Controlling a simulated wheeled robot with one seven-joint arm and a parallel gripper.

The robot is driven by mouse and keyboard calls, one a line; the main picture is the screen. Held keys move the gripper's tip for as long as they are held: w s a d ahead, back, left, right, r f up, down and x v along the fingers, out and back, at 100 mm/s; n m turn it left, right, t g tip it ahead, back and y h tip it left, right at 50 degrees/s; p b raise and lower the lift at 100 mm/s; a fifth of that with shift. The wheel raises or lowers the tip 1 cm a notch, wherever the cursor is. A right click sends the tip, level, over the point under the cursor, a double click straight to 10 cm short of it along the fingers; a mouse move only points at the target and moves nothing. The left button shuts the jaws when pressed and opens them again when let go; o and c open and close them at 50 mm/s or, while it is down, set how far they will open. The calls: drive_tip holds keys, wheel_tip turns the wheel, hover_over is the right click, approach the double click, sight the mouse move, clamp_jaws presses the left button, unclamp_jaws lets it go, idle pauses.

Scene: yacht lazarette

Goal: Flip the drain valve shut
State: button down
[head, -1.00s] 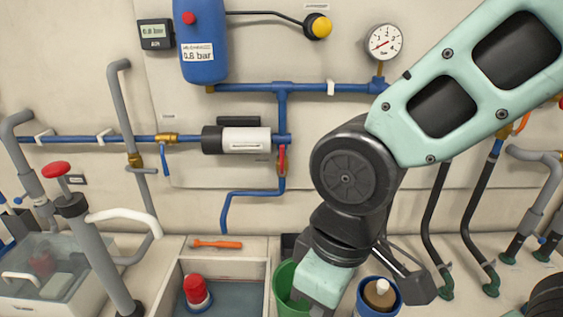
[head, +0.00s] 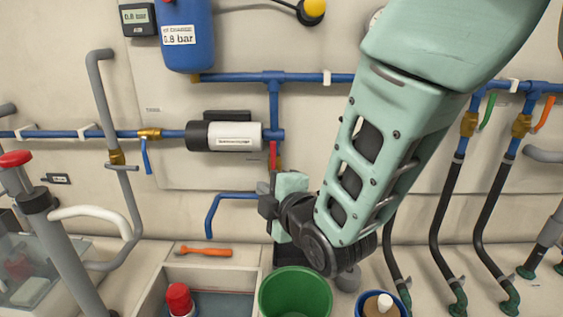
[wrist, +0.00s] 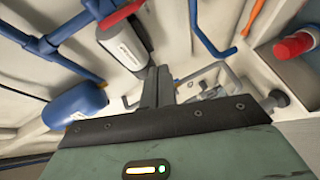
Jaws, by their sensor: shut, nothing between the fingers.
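The drain valve, with its red lever (head: 273,155), sits on the blue pipe dropping from the tee at the pump's right end. Its lever stands upright along the pipe. The lower part of the valve is largely hidden by my gripper (head: 268,203), which is just below the lever in the head view. The red lever (wrist: 121,14) also shows at the top of the wrist view, apart from the fingertips of my gripper (wrist: 158,72). The fingers are shut together and empty.
The pump (head: 234,136) and blue pipes (head: 230,196) run along the wall around the valve. A green bucket (head: 294,294) stands below my gripper. An orange-handled tool (head: 203,251) lies on the ledge. Black hoses (head: 443,215) hang to the right.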

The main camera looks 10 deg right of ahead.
sight(273, 158)
drive_tip(key=shift+w+d+r+n+t, duration=0.3)
drive_tip(key=shift+r+n+t, duration=0.25)
drive_tip(key=shift+w+d+r+n+t, duration=0.25)
drive_tip(key=shift+w+r+n+t, duration=0.05)
drive_tip(key=shift+r+n+t, duration=0.25)
drive_tip(key=p+x, duration=0.2)
drive_tip(key=x, duration=0.7)
drive_tip(key=shift+w+a+r+p, duration=0.15)
drive_tip(key=shift+w+a+p, duration=0.05)
drive_tip(key=shift+w+p, duration=0.15)
drive_tip(key=d+p, duration=0.1)
drive_tip(key=d, duration=0.2)
drive_tip(key=shift+w, duration=0.1)
drive_tip(key=shift+d, duration=0.45)
drive_tip(key=shift+f+y, duration=0.25)
drive_tip(key=shift+y, duration=0.05)
